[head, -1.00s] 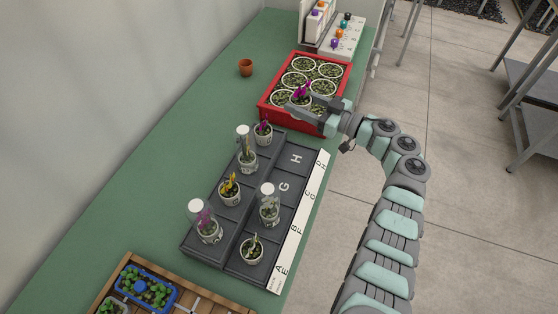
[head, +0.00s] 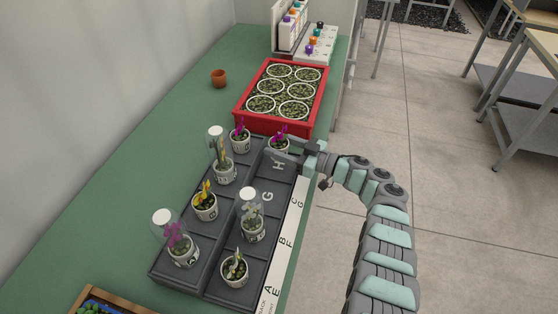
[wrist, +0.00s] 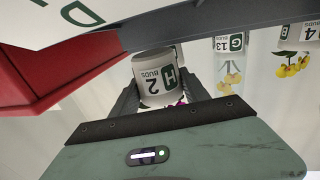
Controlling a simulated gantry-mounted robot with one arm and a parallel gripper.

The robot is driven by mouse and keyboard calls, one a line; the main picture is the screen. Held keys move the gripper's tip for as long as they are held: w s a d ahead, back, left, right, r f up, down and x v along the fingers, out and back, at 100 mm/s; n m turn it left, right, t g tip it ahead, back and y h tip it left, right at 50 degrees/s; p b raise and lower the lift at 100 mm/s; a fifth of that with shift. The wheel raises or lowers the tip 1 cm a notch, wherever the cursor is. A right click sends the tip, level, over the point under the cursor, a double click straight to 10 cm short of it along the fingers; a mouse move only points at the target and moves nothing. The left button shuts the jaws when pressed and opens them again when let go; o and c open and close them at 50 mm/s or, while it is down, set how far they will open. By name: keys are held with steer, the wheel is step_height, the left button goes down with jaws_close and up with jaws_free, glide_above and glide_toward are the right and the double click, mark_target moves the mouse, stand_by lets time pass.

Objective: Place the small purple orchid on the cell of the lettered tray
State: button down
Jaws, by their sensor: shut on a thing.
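The small purple orchid (head: 281,133) is in a white pot held by my gripper (head: 287,152). In the wrist view the pot (wrist: 153,72) sits between my fingers (wrist: 165,98), its label showing H and 2 BUDS, with a little purple bloom in sight. The lettered tray (head: 262,268) is dark grey with a white lettered strip along its right side. The held pot is at the tray's far right end, over or just beyond cell H, whose letter (head: 278,165) shows clear. I cannot tell whether the pot touches the tray.
Another purple orchid (head: 240,140) stands close left of the held pot. Several potted plants, some under clear covers (head: 251,210), fill other cells. Cell G (head: 268,196) is empty. A red crate (head: 268,122) of round pots stands just behind. A terracotta pot (head: 219,78) is at the back left.

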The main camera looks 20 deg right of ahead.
steer(key=shift+f+b, duration=2.1)
steer(key=shift+f, duration=0.2)
steer(key=c, duration=0.6)
jaws_free()
steer(key=shift+r, duration=0.1)
steer(key=shift+o, duration=0.2)
steer(key=shift+r+p, duration=0.15)
steer(key=shift+p, duration=0.15)
steer(key=shift+s+d+r, duration=0.15)
steer(key=shift+s+d, duration=0.05)
steer(key=p+v, duration=0.1)
steer(key=v, duration=1)
steer(key=shift+s+d, duration=0.15)
steer(key=shift+s, duration=0.05)
